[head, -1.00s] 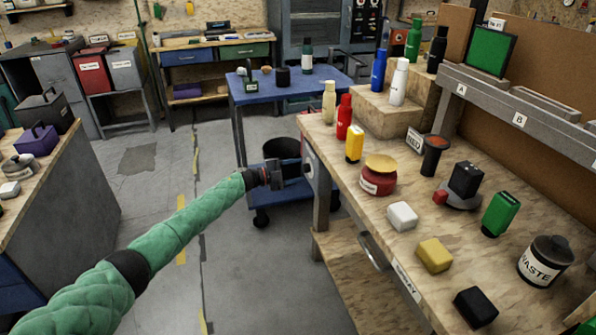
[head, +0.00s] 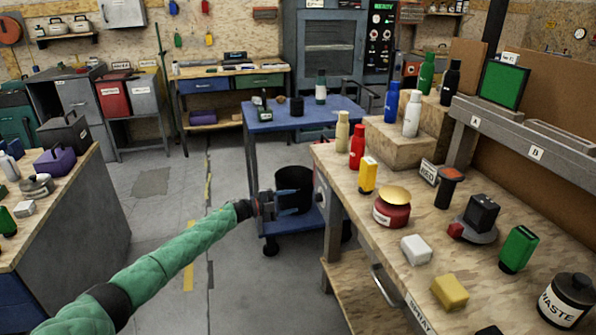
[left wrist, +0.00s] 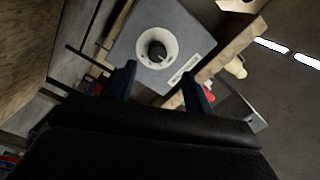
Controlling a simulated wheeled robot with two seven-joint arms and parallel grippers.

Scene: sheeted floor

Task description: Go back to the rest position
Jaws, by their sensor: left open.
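My left gripper (head: 290,203) is stretched out at the end of the green-sleeved arm, over the floor beside the left end of the wooden workbench (head: 395,255). It is open, with nothing between its fingers. In the left wrist view its two dark fingers (left wrist: 160,85) stand apart, and a grey plate with a white round fitting and dark knob (left wrist: 157,48) lies beyond them. The exact gap between fingers and plate cannot be told. My right gripper is not in the head view.
The workbench holds several bottles, a red jar (head: 391,212), a white block (head: 416,250), a yellow block (head: 450,292) and a waste bin (head: 567,300). A blue cart (head: 300,119) and black bucket (head: 294,180) stand behind the gripper. Floor on the left (head: 165,225) is clear.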

